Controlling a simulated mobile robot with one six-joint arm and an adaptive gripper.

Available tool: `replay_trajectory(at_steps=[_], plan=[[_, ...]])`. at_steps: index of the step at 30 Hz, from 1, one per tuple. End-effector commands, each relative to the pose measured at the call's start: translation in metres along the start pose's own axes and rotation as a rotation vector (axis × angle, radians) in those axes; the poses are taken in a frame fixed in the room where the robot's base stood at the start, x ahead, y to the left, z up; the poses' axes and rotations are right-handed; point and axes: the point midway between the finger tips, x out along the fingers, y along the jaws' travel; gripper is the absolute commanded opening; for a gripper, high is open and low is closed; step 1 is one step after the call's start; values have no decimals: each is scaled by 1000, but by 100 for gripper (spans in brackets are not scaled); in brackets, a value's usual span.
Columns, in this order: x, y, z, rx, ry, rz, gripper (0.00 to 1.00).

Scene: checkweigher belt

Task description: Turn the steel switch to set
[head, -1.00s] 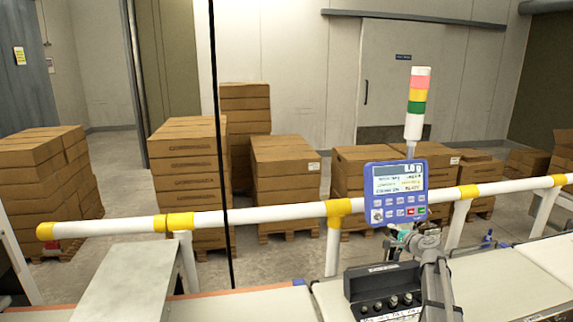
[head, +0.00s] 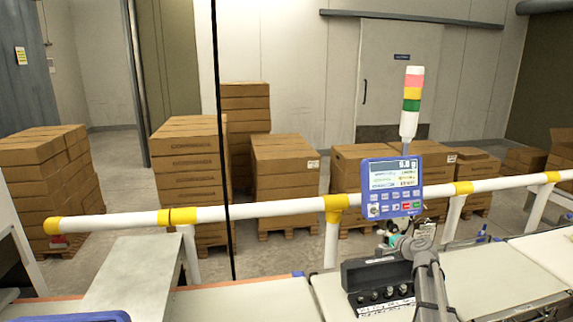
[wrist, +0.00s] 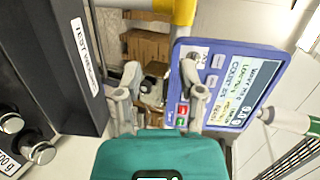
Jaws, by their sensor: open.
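The blue indicator panel (head: 392,188) stands on the guard rail, with a lit screen and a row of keys. The small steel switch (head: 374,210) is at its lower left corner. Which way the switch points is too small to read. My gripper (head: 396,240) is just below the panel, in front of it. In the wrist view my gripper (wrist: 160,70) is open with nothing held between its fingers. Its right finger overlaps the key side of the panel (wrist: 225,65), near the pale switch label, and the switch is mostly hidden there.
A black test-weight case (head: 382,275) with several steel weights sits below the gripper; it also shows close at left in the wrist view (wrist: 60,60). The white-yellow rail (head: 270,213) runs behind. A signal tower (head: 411,105) rises behind the panel. Cartons (head: 190,180) stand beyond.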

Motion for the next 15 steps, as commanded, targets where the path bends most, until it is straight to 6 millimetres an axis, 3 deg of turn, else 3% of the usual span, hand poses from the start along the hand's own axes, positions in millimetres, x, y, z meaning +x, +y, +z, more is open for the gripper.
replay_trajectory(at_steps=[11,15], plan=[[-10,39,93,-243,-168,199,50],[-27,70,146,-401,-280,339,50]])
